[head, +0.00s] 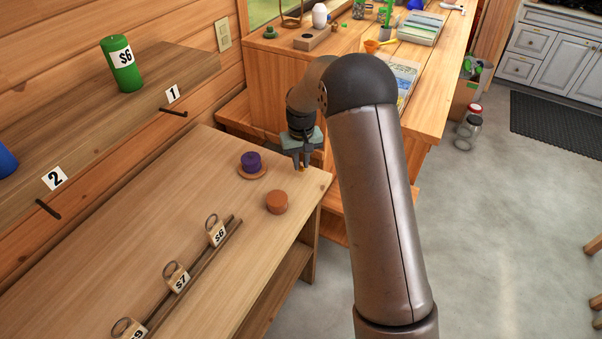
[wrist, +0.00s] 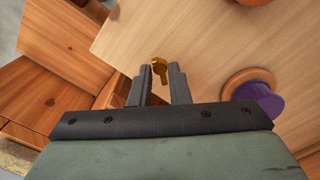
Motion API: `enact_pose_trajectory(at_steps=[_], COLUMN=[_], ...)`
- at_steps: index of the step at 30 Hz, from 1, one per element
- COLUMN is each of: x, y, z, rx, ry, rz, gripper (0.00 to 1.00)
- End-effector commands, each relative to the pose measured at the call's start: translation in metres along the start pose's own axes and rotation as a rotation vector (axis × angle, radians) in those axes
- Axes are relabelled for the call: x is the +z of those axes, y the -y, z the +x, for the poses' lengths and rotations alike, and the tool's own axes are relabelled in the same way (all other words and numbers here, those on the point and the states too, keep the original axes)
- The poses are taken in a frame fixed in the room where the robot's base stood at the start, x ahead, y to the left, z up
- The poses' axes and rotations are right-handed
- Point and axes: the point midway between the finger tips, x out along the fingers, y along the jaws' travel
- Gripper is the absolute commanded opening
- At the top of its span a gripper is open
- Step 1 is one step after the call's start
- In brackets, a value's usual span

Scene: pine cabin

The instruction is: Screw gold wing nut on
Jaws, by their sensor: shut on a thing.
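My gripper (head: 303,165) is at the far right corner of the light wooden table, pointing down. In the wrist view my gripper (wrist: 161,74) is shut on a small gold wing nut (wrist: 159,67), which sticks out past the fingertips. In the head view only a small gold bit of the nut shows under the fingers. It appears to be just above the table top, but I cannot tell the gap. I cannot make out a bolt or threaded stud for the nut in either view.
Left of my gripper a purple cylinder (head: 251,160) stands on a round wooden base (head: 243,173). An orange-brown round block (head: 277,203) is nearer. Tagged rings line a rail (head: 190,273). A raised shelf (head: 90,120) holds a green S6 cylinder (head: 122,64). A cluttered workbench (head: 270,80) stands behind.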

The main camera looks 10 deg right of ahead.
Motion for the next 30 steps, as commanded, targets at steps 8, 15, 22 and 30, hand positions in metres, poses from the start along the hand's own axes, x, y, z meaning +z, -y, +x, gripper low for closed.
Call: enact_pose_trajectory(at_steps=[8,15,22,30], x=[0.000,-0.013,-0.053,-0.073], y=[0.000,0.014,0.077,0.133], z=[-0.009,-0.019,-0.059,-0.090], rx=[0.000,0.001,0.002,0.001], ry=[0.001,-0.002,-0.002,0.000], rz=[0.000,-0.055,-0.286,-0.483], gripper=[0.00,0.00,0.00,0.00])
